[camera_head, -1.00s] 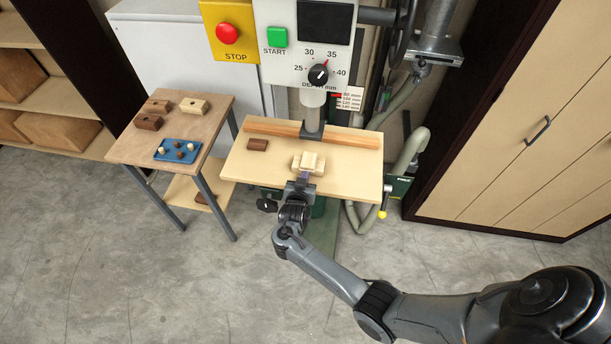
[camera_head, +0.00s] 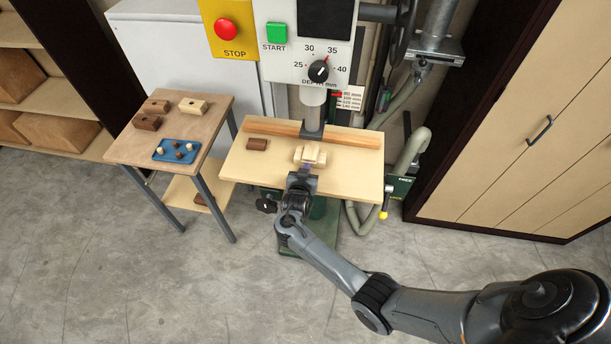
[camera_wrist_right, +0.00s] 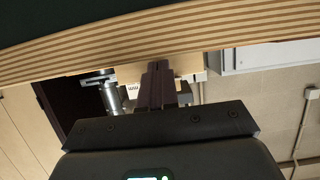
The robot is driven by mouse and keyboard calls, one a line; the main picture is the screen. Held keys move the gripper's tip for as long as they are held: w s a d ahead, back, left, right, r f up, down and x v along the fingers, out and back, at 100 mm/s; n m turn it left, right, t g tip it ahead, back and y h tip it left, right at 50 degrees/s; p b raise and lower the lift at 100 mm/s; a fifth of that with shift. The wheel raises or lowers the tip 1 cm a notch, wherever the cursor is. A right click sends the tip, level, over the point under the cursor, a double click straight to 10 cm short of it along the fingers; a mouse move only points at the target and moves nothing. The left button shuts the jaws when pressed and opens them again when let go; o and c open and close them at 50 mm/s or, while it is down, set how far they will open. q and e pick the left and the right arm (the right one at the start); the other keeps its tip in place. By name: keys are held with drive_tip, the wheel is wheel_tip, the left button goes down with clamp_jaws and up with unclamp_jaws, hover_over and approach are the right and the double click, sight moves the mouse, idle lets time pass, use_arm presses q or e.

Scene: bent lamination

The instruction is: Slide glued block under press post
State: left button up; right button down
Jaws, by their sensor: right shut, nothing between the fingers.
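A pale wooden block (camera_head: 311,154) of several stacked pieces lies on the press table (camera_head: 352,186), in front of the press post (camera_head: 312,118) with its dark foot. A small gap shows between block and foot. My right gripper (camera_head: 304,170) is shut and empty at the block's near side; it seems to touch the block, but exact contact is hard to tell. In the right wrist view the closed dark fingers (camera_wrist_right: 157,84) point at the pale block (camera_wrist_right: 129,73), which they partly cover. My left gripper is not in view.
A wooden fence (camera_head: 352,138) runs along the back of the press table. A brown block (camera_head: 257,144) lies at its left. A side table (camera_head: 182,128) holds several blocks and a blue tray (camera_head: 160,155). The table's right part is clear.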

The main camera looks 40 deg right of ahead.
sight(308, 161)
drive_tip(key=shift+w+d+b, duration=0.45)
drive_tip(key=shift+w+d, duration=0.1)
drive_tip(key=shift+d, duration=0.2)
drive_tip(key=shift+w+d+b, duration=0.65)
drive_tip(key=shift+w+d, duration=0.05)
drive_tip(key=shift+d, duration=0.2)
drive_tip(key=shift+w+d+b, duration=0.5)
drive_tip(key=shift+d+b, duration=0.05)
drive_tip(key=shift+d, duration=0.15)
drive_tip(key=shift+s+a+r+p, duration=0.15)
drive_tip(key=shift+s+a+p, duration=0.15)
drive_tip(key=shift+p, duration=0.25)
drive_tip(key=p+v, duration=0.2)
drive_tip(key=v, duration=0.1)
drive_tip(key=shift+s+a+f+p, duration=0.1)
drive_tip(key=shift+a+f+p, duration=0.15)
drive_tip(key=shift+p, duration=0.05)
drive_tip(key=s+a+p, duration=0.2)
drive_tip(key=shift+a+r, duration=0.15)
drive_tip(key=shift+a, duration=0.15)
drive_tip(key=shift+s+a+p, duration=0.4)
drive_tip(key=shift+s+a, duration=0.1)
drive_tip(key=shift+a, duration=0.15)
